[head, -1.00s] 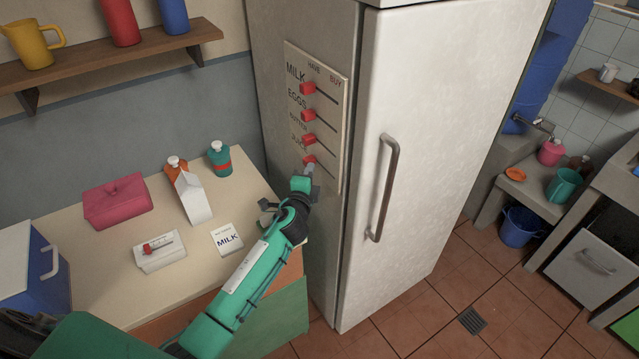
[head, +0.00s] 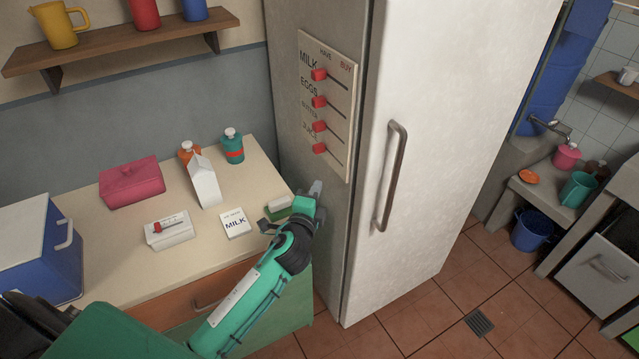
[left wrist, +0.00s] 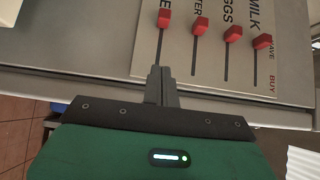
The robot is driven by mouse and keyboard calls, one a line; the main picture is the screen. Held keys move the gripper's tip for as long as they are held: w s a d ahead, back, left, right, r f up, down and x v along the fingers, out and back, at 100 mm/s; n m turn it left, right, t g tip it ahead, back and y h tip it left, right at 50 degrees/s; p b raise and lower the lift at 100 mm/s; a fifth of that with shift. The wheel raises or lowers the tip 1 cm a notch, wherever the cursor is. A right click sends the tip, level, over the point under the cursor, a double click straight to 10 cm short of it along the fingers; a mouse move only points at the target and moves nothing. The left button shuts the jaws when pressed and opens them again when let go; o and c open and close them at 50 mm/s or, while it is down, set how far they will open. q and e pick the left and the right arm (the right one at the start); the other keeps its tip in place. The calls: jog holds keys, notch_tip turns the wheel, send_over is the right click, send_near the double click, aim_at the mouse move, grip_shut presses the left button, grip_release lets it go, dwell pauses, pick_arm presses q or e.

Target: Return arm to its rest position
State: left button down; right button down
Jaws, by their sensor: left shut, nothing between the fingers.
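My left gripper (head: 316,188) is shut and empty. It hangs in front of the fridge's side, just below the shopping board, apart from the sliders. In the left wrist view its closed fingers (left wrist: 161,86) point toward the board (left wrist: 205,75). The board (head: 327,105) has red sliders on slots for milk, eggs, a third item and juice, under the words HAVE and BUY. All sliders, such as the milk slider (head: 319,74) and the juice slider (head: 319,149), sit at the left, HAVE end. My right gripper is not in view.
The counter (head: 110,240) holds a pink box (head: 132,184), a white carton (head: 205,184), a MILK card (head: 235,223), bottles and a blue cooler (head: 35,250). The fridge (head: 450,120) stands at the right with a protruding handle (head: 392,175). Open floor lies in front.

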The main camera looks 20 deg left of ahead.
pick_arm(q)
jog(key=shift+s, duration=0.3)
jog(key=s+f+n+g, duration=0.2)
jog(key=f+g, duration=0.1)
jog(key=f, duration=1)
jog(key=s+f+n+g, duration=0.1)
jog(key=s+f+g, duration=0.15)
jog(key=f, duration=0.95)
jog(key=s+a+f+n+g+h, duration=0.1)
jog(key=s+f+n+g, duration=0.1)
jog(key=s+f, duration=0.5)
jog(key=s+f+n+g, duration=0.15)
jog(key=s+f, duration=0.25)
jog(key=f, duration=0.5)
jog(key=s+f+n+g, duration=0.2)
jog(key=s+f, duration=0.5)
jog(key=s, duration=0.6)
jog(key=s+f+n+g, duration=0.3)
jog(key=s+f, duration=0.4)
jog(key=s, duration=0.5)
jog(key=s+f+n+g+h, duration=0.1)
jog(key=s+f+n+g, duration=0.1)
jog(key=s+f, duration=0.5)
jog(key=s, duration=0.6)
jog(key=shift+s+n+g, duration=0.35)
jog(key=shift+g, duration=0.05)
